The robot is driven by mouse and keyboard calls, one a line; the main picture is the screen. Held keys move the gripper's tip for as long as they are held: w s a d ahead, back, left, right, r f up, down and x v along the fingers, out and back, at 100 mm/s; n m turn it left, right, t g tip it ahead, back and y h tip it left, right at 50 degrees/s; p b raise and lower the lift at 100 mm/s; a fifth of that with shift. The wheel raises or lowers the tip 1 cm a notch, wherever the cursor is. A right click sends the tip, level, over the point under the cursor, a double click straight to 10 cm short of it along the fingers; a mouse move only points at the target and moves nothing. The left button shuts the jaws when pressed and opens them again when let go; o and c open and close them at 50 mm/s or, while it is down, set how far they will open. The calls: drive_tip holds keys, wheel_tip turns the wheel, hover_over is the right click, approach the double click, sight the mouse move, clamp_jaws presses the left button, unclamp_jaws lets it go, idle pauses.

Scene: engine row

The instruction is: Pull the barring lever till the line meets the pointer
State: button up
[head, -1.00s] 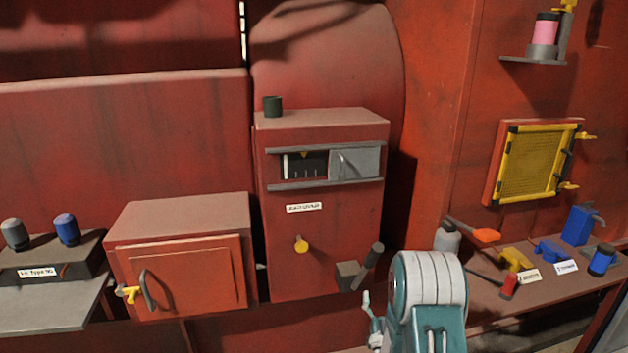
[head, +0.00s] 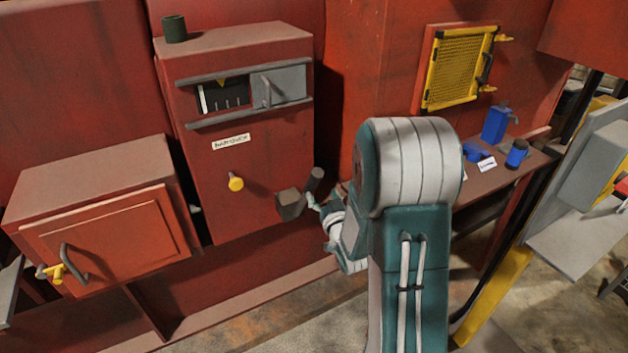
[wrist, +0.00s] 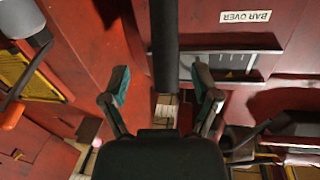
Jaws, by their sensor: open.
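The barring lever is a dark round handle (head: 314,180) on a grey block (head: 291,204) at the lower right of the red cabinet (head: 240,140). In the wrist view the dark bar of the lever (wrist: 164,45) runs down between the fingers. My gripper (wrist: 160,75) is open, one finger on each side of the bar, with gaps visible. In the head view my gripper (head: 314,203) is beside the handle, partly hidden by my arm. The cabinet window shows a yellow pointer (head: 222,82) at its top and white marks below. A thick white line (head: 203,100) stands left of the pointer.
A grey cover (head: 280,85) fills the window's right side. A red box (head: 105,235) with a handle stands left. A shelf with blue items (head: 495,123) is at right. A "BAR OVER" label (wrist: 245,16) shows in the wrist view.

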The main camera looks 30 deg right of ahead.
sight(315, 186)
drive_tip(key=w, duration=0.5)
drive_tip(key=shift+w, duration=0.25)
drive_tip(key=shift+w+d, duration=0.15)
drive_tip(key=shift+w, duration=0.3)
drive_tip(key=shift+d, duration=0.1)
drive_tip(key=shift+c, duration=0.9)
clamp_jaws()
